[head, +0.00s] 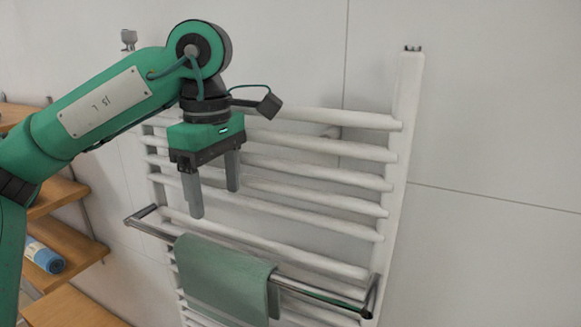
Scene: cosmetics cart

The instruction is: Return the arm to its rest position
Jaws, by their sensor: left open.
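My left arm comes in from the left, and its gripper (215,194) hangs with the fingers pointing down. The two grey fingers are apart with nothing between them. The gripper is in front of the white towel rack (407,120), above a green towel (222,279). The towel hangs folded over the metal bar (318,290) and is clear of the fingers. My right gripper is not in view.
Wooden shelves (62,250) stand at the left, with a rolled blue item (44,256) on one of them. My arm hides part of the shelves and rack. The pale wall (490,130) at the right is bare.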

